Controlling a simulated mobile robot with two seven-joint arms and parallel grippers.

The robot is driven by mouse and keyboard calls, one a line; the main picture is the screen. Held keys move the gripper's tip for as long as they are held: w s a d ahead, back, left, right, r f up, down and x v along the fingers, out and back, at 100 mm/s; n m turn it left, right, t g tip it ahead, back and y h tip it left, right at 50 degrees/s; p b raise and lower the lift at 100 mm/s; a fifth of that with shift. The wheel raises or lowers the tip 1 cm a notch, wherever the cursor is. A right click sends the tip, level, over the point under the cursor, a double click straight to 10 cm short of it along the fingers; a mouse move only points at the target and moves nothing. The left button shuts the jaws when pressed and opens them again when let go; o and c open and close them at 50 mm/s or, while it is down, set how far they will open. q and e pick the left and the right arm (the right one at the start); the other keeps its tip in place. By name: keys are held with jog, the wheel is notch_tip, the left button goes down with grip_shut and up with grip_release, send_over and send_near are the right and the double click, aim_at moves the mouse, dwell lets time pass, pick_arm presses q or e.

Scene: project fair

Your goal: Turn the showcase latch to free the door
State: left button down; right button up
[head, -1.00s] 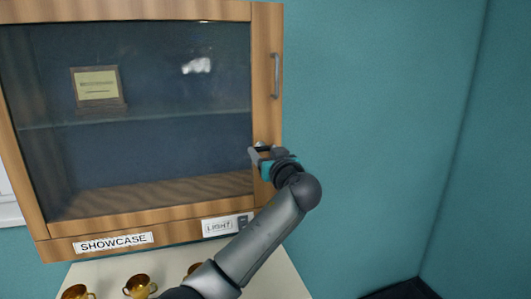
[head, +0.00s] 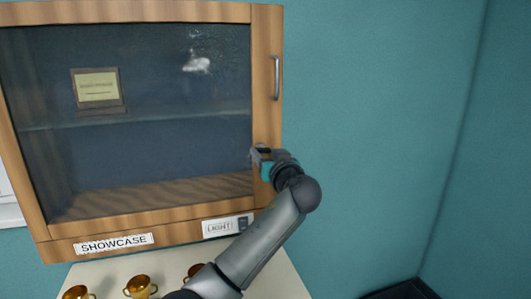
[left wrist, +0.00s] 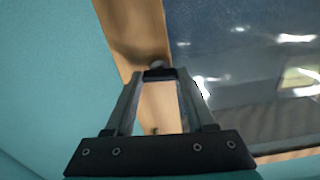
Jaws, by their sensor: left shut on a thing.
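The wooden showcase (head: 268,110) has a glass door (head: 150,150) that looks closed, with a vertical metal handle (head: 276,78) on its right stile. My left gripper (head: 258,152) is at the right stile, well below the handle. It is shut on the small latch (left wrist: 157,65), whose rounded grey end shows between the fingertips in the left wrist view. The fingers (left wrist: 160,75) hide most of the latch, so its angle is hard to tell. My right gripper is out of view.
A SHOWCASE label (head: 114,243) and a LIGHT switch plate (head: 227,226) are on the lower rail. Several gold cups (head: 140,287) stand on the white table (head: 275,280) below. A plaque (head: 97,88) sits inside. The right side is bare teal wall.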

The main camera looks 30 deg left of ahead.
pick_arm(q)
jog(key=m+p, duration=0.2)
jog(key=m, duration=0.2)
jog(key=m+p, duration=0.3)
jog(key=m, duration=0.1)
jog(key=shift+r+m, duration=0.1)
jog(key=shift+m, duration=0.3)
jog(key=m+p, duration=0.3)
jog(key=m, duration=0.1)
jog(key=shift+m, duration=0.3)
jog(key=shift+m+p, duration=1.45)
jog(key=shift+m, duration=0.25)
jog(key=shift+c, duration=1.2)
grip_release()
jog(key=b+v, duration=0.2)
jog(key=v, duration=1.3)
